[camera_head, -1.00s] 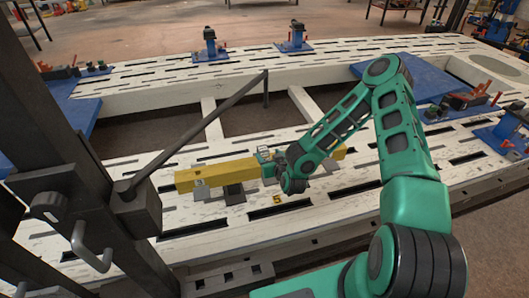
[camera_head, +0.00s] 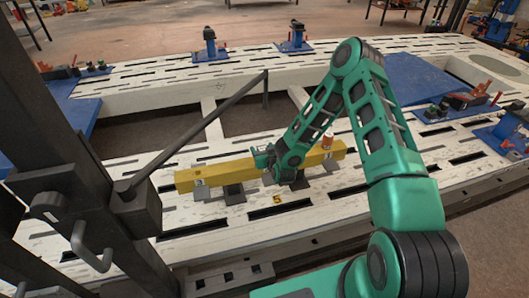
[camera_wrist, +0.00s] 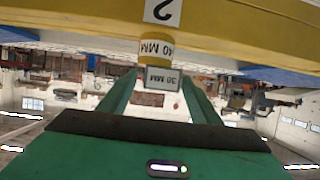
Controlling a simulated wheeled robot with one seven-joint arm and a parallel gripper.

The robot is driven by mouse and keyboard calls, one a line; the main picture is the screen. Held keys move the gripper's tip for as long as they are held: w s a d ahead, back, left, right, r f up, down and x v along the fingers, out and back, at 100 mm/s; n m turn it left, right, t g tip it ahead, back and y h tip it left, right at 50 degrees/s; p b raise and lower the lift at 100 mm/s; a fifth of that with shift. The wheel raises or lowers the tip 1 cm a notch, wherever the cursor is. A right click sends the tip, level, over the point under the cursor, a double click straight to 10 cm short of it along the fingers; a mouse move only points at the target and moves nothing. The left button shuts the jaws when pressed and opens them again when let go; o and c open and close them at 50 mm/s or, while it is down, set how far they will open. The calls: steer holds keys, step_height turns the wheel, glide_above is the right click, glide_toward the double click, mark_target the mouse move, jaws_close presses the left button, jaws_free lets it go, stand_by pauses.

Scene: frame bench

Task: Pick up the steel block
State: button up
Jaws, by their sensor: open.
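A small grey, steel-looking block marked 30 MM (camera_wrist: 162,80) shows in the wrist view, between the two green fingers of my gripper (camera_wrist: 161,78). A yellowish block marked 40 MM (camera_wrist: 157,47) lies right beside it, against the yellow beam (camera_wrist: 245,30). I cannot tell whether the fingers touch the grey block. In the head view my gripper (camera_head: 262,158) is at the middle of the yellow beam (camera_head: 225,172), and the arm hides the small blocks there. The gripper is open.
The beam lies on dark supports (camera_head: 234,193) on the white slotted bench (camera_head: 320,205). An orange cylinder (camera_head: 327,140) stands at the beam's right part. A dark post with a slanted bar (camera_head: 200,130) rises at the left. Blue clamps (camera_head: 210,45) stand at the back.

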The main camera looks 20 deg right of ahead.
steer(key=shift+c, duration=0.4)
jaws_close()
